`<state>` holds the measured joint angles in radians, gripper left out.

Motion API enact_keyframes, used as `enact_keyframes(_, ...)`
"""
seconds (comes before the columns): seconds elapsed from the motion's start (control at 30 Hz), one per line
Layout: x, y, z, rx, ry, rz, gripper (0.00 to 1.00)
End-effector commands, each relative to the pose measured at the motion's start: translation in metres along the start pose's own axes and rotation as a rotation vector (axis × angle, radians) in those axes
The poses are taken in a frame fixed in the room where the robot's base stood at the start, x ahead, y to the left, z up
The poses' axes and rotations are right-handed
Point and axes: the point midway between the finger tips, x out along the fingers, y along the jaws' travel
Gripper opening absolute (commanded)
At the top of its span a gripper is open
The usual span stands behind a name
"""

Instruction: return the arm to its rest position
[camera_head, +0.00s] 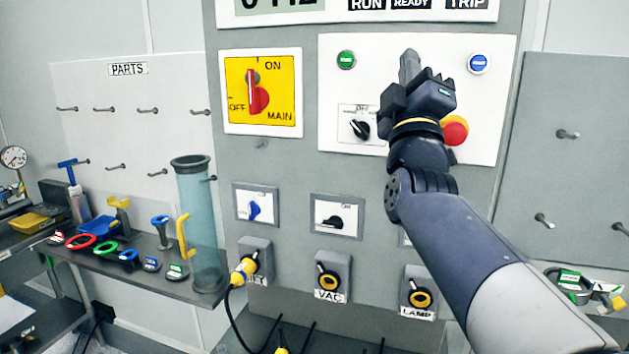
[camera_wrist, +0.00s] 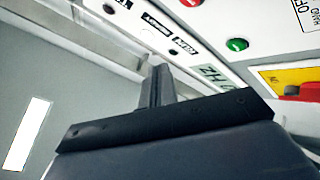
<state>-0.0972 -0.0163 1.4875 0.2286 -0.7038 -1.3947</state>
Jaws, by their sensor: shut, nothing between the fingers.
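My arm reaches up from the lower right in the head view. My gripper (camera_head: 409,68) is in front of the white control plate (camera_head: 340,140), its fingers together and pointing up, with nothing between them. It covers part of the plate between the green button (camera_head: 346,60) and the blue button (camera_head: 478,63). In the wrist view, the shut fingers (camera_wrist: 158,82) stand out past a dark bracket, with the panel top tilted behind them. I cannot tell whether the gripper touches the panel.
A red knob (camera_head: 455,130) sits just right of my wrist. A yellow main switch plate (camera_head: 262,88) is to the left. A shelf (camera_head: 150,268) with a clear cylinder (camera_head: 200,225) and several small parts stands at left. A plugged yellow connector (camera_head: 243,271) trails a black cable.

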Motion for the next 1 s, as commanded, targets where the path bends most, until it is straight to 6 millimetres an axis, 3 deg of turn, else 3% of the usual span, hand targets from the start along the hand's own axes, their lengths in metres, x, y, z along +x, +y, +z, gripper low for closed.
enact_keyframes(0.57, -0.003, 0.003, -0.003, 0.000, 0.000, -0.001, 0.00)
enact_keyframes(1.0, 0.031, -0.019, 0.020, -0.002, -0.003, -0.003, 0.00)
